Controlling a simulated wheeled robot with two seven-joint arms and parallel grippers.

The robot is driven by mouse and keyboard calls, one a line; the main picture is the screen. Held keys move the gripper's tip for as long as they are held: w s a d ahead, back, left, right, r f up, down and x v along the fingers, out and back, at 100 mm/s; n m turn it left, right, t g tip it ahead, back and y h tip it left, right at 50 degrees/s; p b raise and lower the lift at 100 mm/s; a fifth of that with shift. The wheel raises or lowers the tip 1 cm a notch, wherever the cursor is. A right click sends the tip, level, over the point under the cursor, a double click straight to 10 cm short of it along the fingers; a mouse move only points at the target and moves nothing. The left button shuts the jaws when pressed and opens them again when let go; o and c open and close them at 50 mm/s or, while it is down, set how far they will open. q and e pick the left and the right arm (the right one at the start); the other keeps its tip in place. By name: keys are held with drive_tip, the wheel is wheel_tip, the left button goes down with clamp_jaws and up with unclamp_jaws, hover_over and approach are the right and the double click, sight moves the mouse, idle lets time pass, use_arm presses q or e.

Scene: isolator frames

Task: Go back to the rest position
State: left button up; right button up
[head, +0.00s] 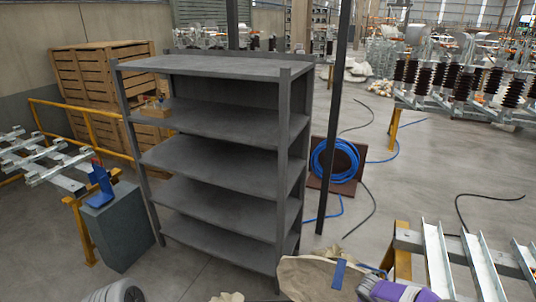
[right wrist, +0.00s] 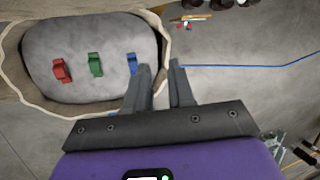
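The blue piece is close to the left finger in the picture. My left gripper is not in view.
A dark post (head: 333,130) and blue hose (head: 320,160) stand right. Steel beams (head: 480,265) are at lower right.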

drive_tip(key=s+a+f+n+t+y+b, duration=0.2)
drive_tip(key=s+a+f+n, duration=0.25)
drive_tip(key=a+n, duration=0.55)
drive_tip(key=s+a+f+n+t+y+b, duration=0.1)
drive_tip(key=s+a+f+n+b, duration=0.2)
drive_tip(key=a+f+n, duration=0.55)
drive_tip(key=s+a+n+g+y+b, duration=0.1)
drive_tip(key=s+a+n, duration=0.3)
drive_tip(key=s+n, duration=0.5)
drive_tip(key=s+a+n+g+y+b, duration=0.2)
drive_tip(key=s+a+n+g+y, duration=0.1)
drive_tip(key=s+n, duration=0.6)
drive_tip(key=shift+s+a+r+y, duration=0.2)
drive_tip(key=shift+s+a+y, duration=0.4)
drive_tip(key=shift+s+a, duration=0.6)
